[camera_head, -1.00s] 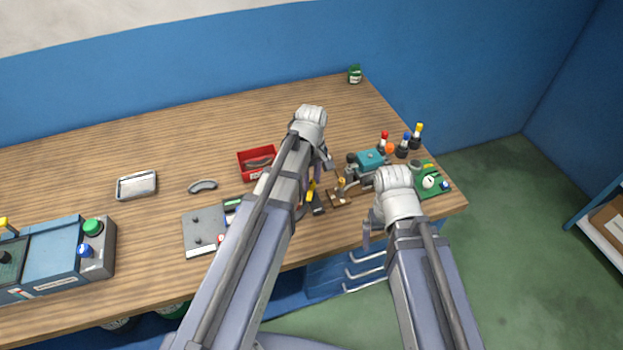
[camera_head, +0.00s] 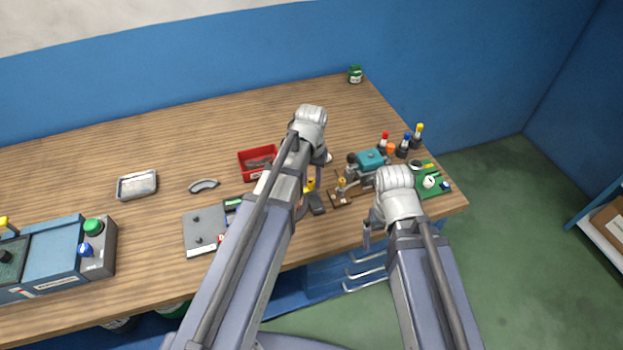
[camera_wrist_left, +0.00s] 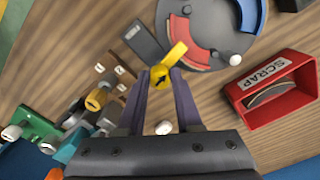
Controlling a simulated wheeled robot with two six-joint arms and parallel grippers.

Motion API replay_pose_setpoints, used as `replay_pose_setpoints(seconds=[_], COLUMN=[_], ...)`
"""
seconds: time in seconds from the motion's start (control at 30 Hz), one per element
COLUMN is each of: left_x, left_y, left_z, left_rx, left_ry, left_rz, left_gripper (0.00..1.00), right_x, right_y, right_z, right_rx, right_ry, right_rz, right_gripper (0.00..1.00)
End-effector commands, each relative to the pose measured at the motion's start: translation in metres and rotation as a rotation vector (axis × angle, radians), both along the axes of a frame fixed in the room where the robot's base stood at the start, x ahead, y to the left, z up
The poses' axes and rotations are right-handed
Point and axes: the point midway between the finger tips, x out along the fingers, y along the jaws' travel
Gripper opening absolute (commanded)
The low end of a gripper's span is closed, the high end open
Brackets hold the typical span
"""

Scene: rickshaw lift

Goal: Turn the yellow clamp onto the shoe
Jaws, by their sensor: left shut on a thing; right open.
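The yellow clamp (camera_wrist_left: 175,53) is in the left wrist view, its round end between my left fingertips and its lever pointing up and right. My left gripper (camera_wrist_left: 161,76) is shut on it. The red shoe lies on a round grey plate (camera_wrist_left: 208,63) with a blue curved shoe (camera_wrist_left: 252,14). In the head view my left arm hides most of this, with a bit of yellow clamp (camera_head: 310,185) showing. My right gripper (camera_head: 369,235) is open and empty at the bench's front edge.
A red SCRAP bin (camera_head: 258,151) holds a grey curved piece. A loose curved piece (camera_head: 203,186) and a metal tray (camera_head: 137,186) lie left. A brown fixture (camera_head: 339,202), teal device (camera_head: 370,160), bottles (camera_head: 403,147) and green board (camera_head: 432,187) crowd the right.

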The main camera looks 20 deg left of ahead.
Motion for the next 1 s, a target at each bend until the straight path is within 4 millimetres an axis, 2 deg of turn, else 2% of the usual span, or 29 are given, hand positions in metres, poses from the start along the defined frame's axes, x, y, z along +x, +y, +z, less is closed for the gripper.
replay_pose_setpoints(seconds=[0.4,0.97,1.0], left_x=[-0.0003,-0.0002,-0.0002], left_y=[0.0003,0.0003,0.0003], left_z=[-0.0001,-0.0001,-0.0001], left_rx=[0.0,0.0,0.0], left_ry=[0.001,0.001,0.001], left_rz=[-0.175,-0.201,-0.201], left_gripper=[0.0,0.0,0.36], right_x=[0.0,0.0,0.0], right_y=[0.0,0.0,0.0], right_z=[-0.0001,-0.0001,-0.0001], right_rx=[0.0,0.0,0.0], right_ry=[0.0,0.0,0.0], right_rz=[0.0,0.0,0.0], right_gripper=[0.97,0.97,0.97])
